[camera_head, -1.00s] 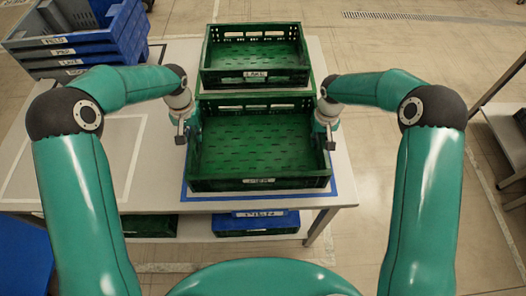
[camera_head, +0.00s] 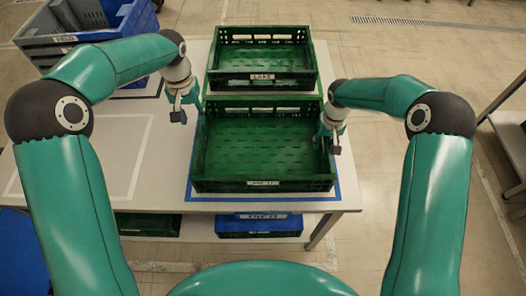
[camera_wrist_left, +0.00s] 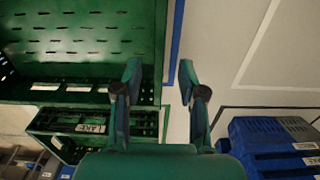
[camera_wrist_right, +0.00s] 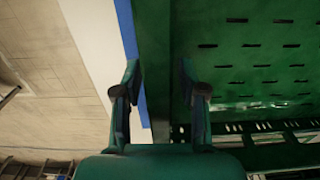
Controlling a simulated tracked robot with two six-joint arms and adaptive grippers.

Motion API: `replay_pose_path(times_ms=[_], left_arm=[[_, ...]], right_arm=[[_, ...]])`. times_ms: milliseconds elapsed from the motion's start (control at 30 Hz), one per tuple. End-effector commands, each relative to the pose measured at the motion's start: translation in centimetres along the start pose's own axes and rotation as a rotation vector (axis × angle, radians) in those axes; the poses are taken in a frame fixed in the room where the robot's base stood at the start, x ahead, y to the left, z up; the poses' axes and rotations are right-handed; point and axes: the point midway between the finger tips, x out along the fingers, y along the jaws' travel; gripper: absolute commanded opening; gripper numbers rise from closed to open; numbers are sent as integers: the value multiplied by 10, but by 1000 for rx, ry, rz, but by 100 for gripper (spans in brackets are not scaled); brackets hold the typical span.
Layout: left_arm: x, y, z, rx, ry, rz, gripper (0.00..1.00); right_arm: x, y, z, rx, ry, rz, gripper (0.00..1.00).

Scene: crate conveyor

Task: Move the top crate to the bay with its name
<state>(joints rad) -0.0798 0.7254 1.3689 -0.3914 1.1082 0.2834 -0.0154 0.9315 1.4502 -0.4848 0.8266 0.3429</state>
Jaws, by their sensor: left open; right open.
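A green crate (camera_head: 263,186) with a label on its front wall sits empty on the table, inside a blue outline; I cannot read the label surely. A second green crate (camera_head: 264,84), labelled LAKE, stands right behind it, also empty.
Blue and grey crates (camera_head: 90,45) are stacked at the back left. A white-outlined area (camera_head: 110,150) on the table's left is clear. A blue crate (camera_head: 258,226) and a green crate (camera_head: 148,225) sit below the tabletop. Another table (camera_head: 510,130) stands at the right.

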Motion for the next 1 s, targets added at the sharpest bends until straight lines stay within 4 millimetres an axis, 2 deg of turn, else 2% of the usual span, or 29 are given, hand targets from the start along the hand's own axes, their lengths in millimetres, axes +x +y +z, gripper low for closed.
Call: replay_pose_path(times_ms=[133, 367, 800, 1000], left_arm=[[-21, 0, -1, 0, 2, 0, 41], [-30, 0, 0, 1, -1, 0, 41], [-30, 0, 0, 0, -1, 0, 41], [-29, 0, 0, 0, -1, 0, 41]], right_arm=[[0, 0, 0, 0, 0, 0, 41], [-11, 0, -1, 0, 3, 0, 41], [-92, 0, -1, 0, 4, 0, 41], [-114, 0, -1, 0, 1, 0, 41]])
